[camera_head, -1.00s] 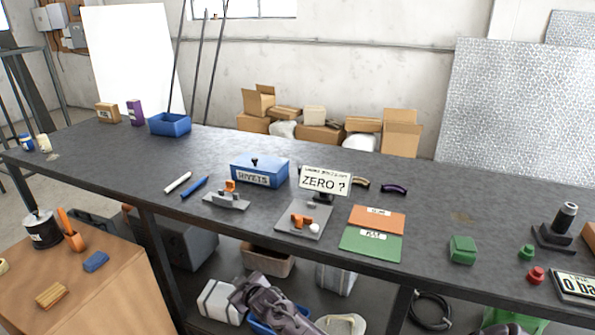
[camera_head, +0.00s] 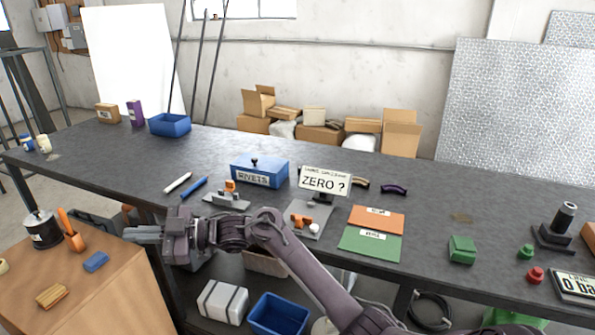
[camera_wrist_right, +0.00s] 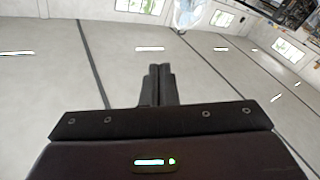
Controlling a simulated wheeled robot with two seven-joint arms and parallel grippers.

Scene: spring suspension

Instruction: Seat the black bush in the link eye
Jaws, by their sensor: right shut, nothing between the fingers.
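My right gripper (camera_head: 135,234) is shut and empty, pointing left in front of the bench's front edge, near the wooden cabinet. My left gripper is out of view. I cannot pick out the black bush or the link eye for certain. A grey fixture with an orange part (camera_head: 229,196) stands on the bench. A black cylinder on a black base (camera_head: 563,217) stands far right.
A blue RIVETS box (camera_head: 259,171) and a ZERO sign (camera_head: 325,181) stand mid-bench. Orange (camera_head: 377,219) and green (camera_head: 370,243) mats lie right of them. The wooden cabinet (camera_head: 100,300) holds a dark can (camera_head: 43,232) and a blue block (camera_head: 96,262). The bench's left part is mostly clear.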

